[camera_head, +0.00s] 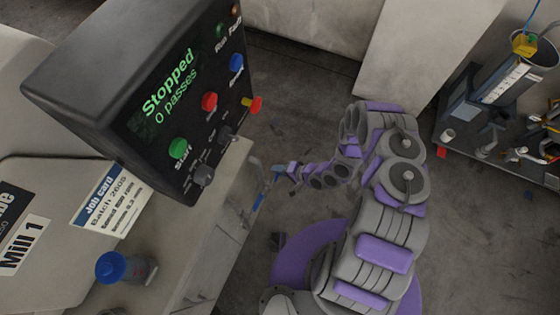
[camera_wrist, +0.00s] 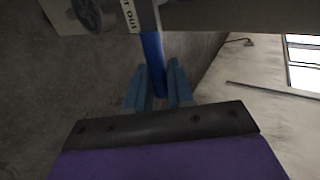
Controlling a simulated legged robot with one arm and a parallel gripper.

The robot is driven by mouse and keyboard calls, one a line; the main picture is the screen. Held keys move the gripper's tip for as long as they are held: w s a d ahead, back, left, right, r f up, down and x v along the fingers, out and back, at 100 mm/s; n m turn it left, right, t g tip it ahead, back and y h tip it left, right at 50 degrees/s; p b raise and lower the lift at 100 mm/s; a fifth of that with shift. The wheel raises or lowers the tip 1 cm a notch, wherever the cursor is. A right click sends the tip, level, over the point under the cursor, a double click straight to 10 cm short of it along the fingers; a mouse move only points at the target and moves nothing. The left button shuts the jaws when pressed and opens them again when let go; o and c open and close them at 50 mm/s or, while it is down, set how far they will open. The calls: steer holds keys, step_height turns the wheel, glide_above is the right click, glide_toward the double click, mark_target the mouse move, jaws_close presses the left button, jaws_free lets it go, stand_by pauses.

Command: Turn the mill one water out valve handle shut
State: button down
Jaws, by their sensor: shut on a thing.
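A blue valve handle (camera_head: 257,203) shows in the head view beside the lower side of the mill cabinet, just left of my gripper (camera_head: 279,168). In the wrist view the blue handle (camera_wrist: 152,50) runs down between the two blue fingers of my gripper (camera_wrist: 160,82). The fingers are shut on it. A label ending in "OUT" sits above the handle in the wrist view. The handle's pivot and the valve body are not clear in either view. The mill (camera_head: 225,190) carries a "Mill 1" label at the left.
A black control box (camera_head: 120,90) reads "Stopped, 0 passes" and has several buttons and knobs, close left of my arm. A blue-capped bottle (camera_head: 125,268) stands at lower left. A cluttered bench (camera_head: 480,150) is at right.

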steer(key=shift+w+d, duration=0.15)
steer(key=shift+w, duration=0.05)
steer(key=c, duration=1.1)
jaws_free()
steer(key=shift+f, duration=0.1)
steer(key=shift+c, duration=0.2)
steer(key=shift+s, duration=0.15)
steer(key=p+v, duration=0.2)
steer(key=v, duration=1.5)
steer(key=shift+d, duration=0.2)
